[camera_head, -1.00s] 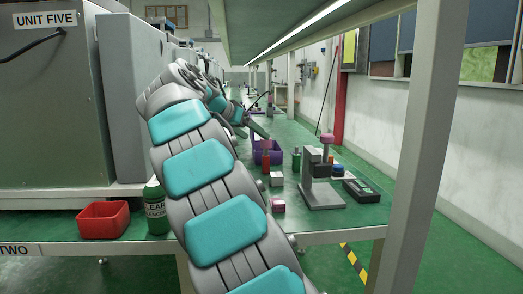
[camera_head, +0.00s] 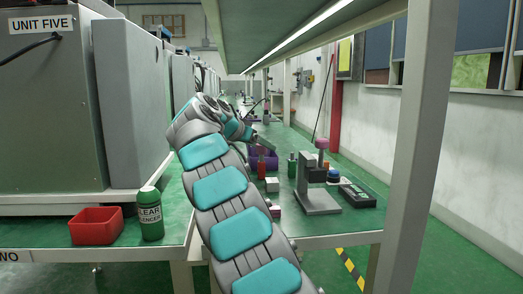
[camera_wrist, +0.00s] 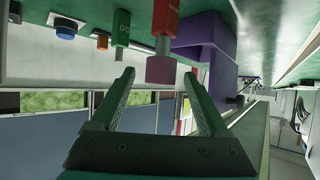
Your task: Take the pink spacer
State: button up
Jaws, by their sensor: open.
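Two pink things show in the head view. I cannot tell which is the spacer. My gripper (camera_wrist: 158,77) is open and empty in the wrist view, where the bench appears upside down.
Around the stand are a green bottle (camera_head: 292,166), a purple bin (camera_head: 252,157), a white block (camera_head: 271,185) and a black device (camera_head: 357,195). A shelf (camera_head: 310,35) hangs overhead, with a grey post (camera_head: 420,140) at right. A red bin (camera_head: 96,226) stands at left.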

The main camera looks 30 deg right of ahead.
jog(key=shift+w+d+f, duration=0.15)
jog(key=shift+d+f, duration=0.1)
jog(key=shift+d, duration=0.15)
jog(key=shift+c, duration=0.4)
grip_shut()
